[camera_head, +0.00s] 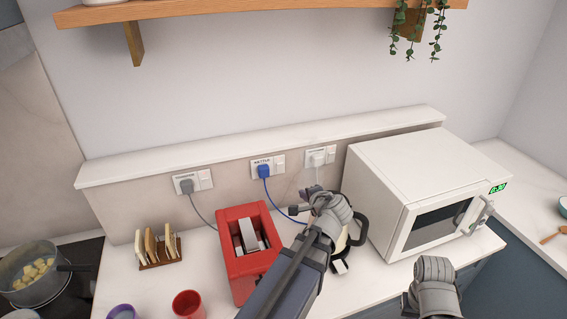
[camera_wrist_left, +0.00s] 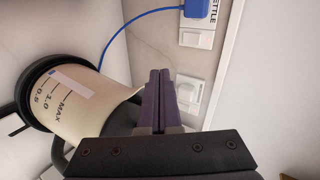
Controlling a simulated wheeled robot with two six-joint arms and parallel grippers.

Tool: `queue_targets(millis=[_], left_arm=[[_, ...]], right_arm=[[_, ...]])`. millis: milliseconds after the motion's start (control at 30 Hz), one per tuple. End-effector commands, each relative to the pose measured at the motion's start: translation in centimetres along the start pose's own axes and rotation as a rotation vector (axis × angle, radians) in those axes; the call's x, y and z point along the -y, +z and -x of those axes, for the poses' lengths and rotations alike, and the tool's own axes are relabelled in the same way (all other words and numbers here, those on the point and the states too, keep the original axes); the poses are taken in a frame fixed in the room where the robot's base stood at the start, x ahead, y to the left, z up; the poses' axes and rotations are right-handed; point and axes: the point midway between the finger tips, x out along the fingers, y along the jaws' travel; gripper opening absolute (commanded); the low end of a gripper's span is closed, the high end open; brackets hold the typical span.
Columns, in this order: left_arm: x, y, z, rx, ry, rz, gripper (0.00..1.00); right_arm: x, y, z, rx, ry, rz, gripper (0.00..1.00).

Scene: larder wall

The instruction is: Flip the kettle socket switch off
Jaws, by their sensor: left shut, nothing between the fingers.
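The kettle socket (camera_head: 268,166), labelled KETTLE, is on the wall with a blue plug (camera_head: 264,171) in its left part. Its switch (camera_head: 280,160) is at the right end of the plate; its position is too small to tell. The socket (camera_wrist_left: 190,38) also shows at the top of the left wrist view. My left gripper (camera_head: 314,190) is shut and empty, right of and below the kettle socket. In the left wrist view its fingers (camera_wrist_left: 158,100) are in front of the neighbouring socket (camera_wrist_left: 188,97). My right wrist shows at lower right, its fingers out of sight.
The cream kettle (camera_wrist_left: 88,105) stands close by my left gripper. A red toaster (camera_head: 238,280) is left of it, with a toast rack (camera_head: 160,262) beyond. A white microwave (camera_head: 415,185) is at right. A grey-plug socket (camera_head: 193,181) is at left. A ledge (camera_head: 260,146) runs above.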

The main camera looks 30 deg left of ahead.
Motion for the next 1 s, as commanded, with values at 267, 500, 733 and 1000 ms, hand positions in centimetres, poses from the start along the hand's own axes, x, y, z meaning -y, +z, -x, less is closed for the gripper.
queue_targets(millis=[267, 500, 733, 1000], left_arm=[[4.3, 0.9, -1.1, -0.005, -0.116, -0.088, 0.0], [4.3, 0.9, -1.2, -0.006, -0.117, -0.089, 0.0], [4.3, 0.8, -2.5, -0.005, -0.116, -0.086, 0.0], [4.8, 0.7, -8.0, -0.003, -0.115, -0.086, 0.0]], right_arm=[[-0.1, 0.1, 0.8, 0.0, 0.0, -0.001, 0.0], [-0.1, 0.0, 0.7, 0.0, 0.0, -0.001, 0.0], [0.0, 0.0, 0.0, 0.0, 0.0, 0.001, 0.0], [0.2, -0.1, -2.4, 0.0, 0.001, 0.005, 0.0]])
